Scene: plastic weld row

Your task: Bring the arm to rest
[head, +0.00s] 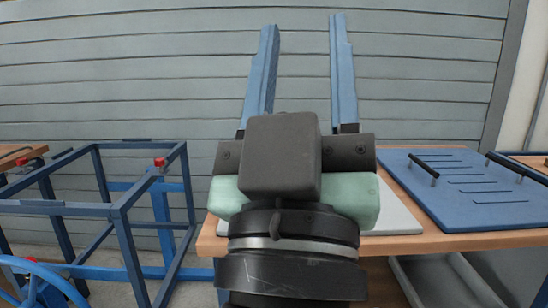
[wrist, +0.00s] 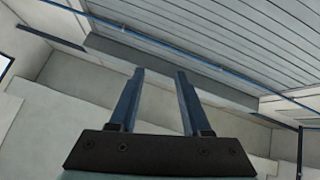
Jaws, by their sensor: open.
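My gripper (head: 301,75) stands upright in the middle of the head view, its two long blue fingers apart and pointing up. Nothing is between the fingers. In the wrist view my gripper (wrist: 157,102) also shows open and empty, with the upper wall and ceiling area behind it. My gripper hides part of the workbench behind it in the head view.
A wooden-topped workbench (head: 440,242) stands behind and to the right, with a blue plate (head: 470,205) with black handles on it. A blue metal frame (head: 118,205) with red knobs stands at left. A grey slatted wall (head: 150,70) closes the back.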

